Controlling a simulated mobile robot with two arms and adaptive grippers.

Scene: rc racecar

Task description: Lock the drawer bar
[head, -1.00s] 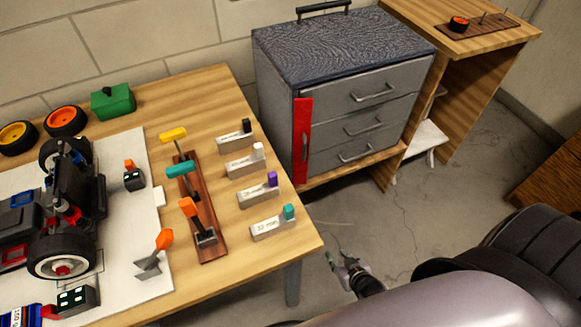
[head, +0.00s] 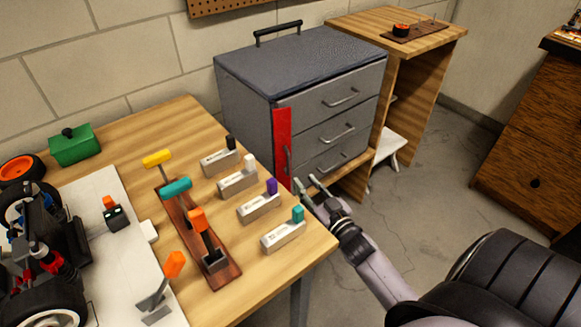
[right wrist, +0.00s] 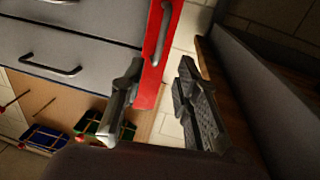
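The drawer bar (head: 282,140) is a red upright strip at the left edge of the grey cabinet's (head: 240,110) drawer front. It has a small grey handle low on it. It also shows in the right wrist view (right wrist: 151,70), where its handle (right wrist: 162,32) is partly seen. My right gripper (head: 309,188) is open and empty, in front of the bar's lower end. In the right wrist view its fingers (right wrist: 160,100) are spread, with the bar's lower part beyond the gap. The left finger hides some of the bar. My left gripper is out of view.
The wooden workbench (head: 215,125) stands left of my right arm, with several labelled grey blocks and a tool rack (head: 190,245). Three closed drawers (head: 335,130) lie right of the bar. A wooden stand (head: 425,75) is beyond. Open floor lies right.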

